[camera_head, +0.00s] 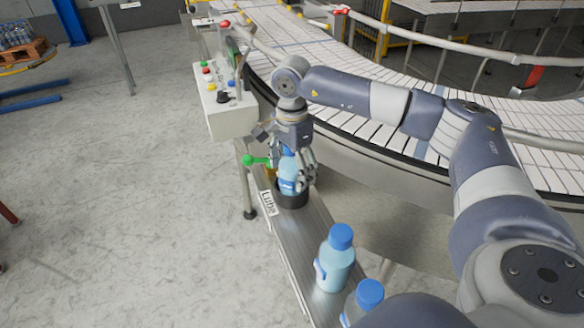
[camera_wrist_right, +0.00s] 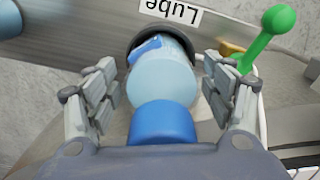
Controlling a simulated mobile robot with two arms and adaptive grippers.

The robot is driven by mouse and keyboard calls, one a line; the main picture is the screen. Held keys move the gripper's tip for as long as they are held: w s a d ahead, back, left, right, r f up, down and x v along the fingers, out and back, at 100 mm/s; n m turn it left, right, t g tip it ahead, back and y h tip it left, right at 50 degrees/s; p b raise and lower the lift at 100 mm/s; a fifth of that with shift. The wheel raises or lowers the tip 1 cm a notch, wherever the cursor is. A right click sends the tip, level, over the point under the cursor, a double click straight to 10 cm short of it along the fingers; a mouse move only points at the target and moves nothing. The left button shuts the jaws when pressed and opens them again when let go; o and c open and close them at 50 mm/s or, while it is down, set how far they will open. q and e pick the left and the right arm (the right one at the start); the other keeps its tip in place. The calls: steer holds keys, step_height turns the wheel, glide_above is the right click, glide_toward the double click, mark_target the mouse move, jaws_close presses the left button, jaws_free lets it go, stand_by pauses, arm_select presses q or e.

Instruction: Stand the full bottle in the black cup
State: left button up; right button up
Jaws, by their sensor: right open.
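A light-blue bottle (camera_head: 288,176) with a blue cap stands in the black cup (camera_head: 293,196) on the narrow metal ledge. In the right wrist view the bottle (camera_wrist_right: 163,85) shows cap-first, and the cup's dark rim (camera_wrist_right: 133,55) curves around its far side. My right gripper (camera_head: 295,172) is above the cup with its fingers on either side of the bottle. In the wrist view the right gripper (camera_wrist_right: 165,95) is open, with gaps between the fingers and the bottle. My left gripper is not in view.
Two more blue-capped bottles, one (camera_head: 337,262) and another (camera_head: 364,300), stand nearer on the ledge (camera_head: 312,234). A green-knobbed lever (camera_head: 249,160) is close left of the gripper. A button box (camera_head: 225,105) stands behind it. The slatted conveyor (camera_head: 350,110) curves behind.

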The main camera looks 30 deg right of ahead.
steer(key=shift+r, duration=0.2)
step_height(320, 180, up, 11)
steer(key=b, duration=0.3)
steer(key=shift+w+f+b, duration=0.1)
steer(key=shift+f+b, duration=0.05)
steer(key=shift+b, duration=0.2)
steer(key=shift+r, duration=0.6)
steer(key=shift+f, duration=0.1)
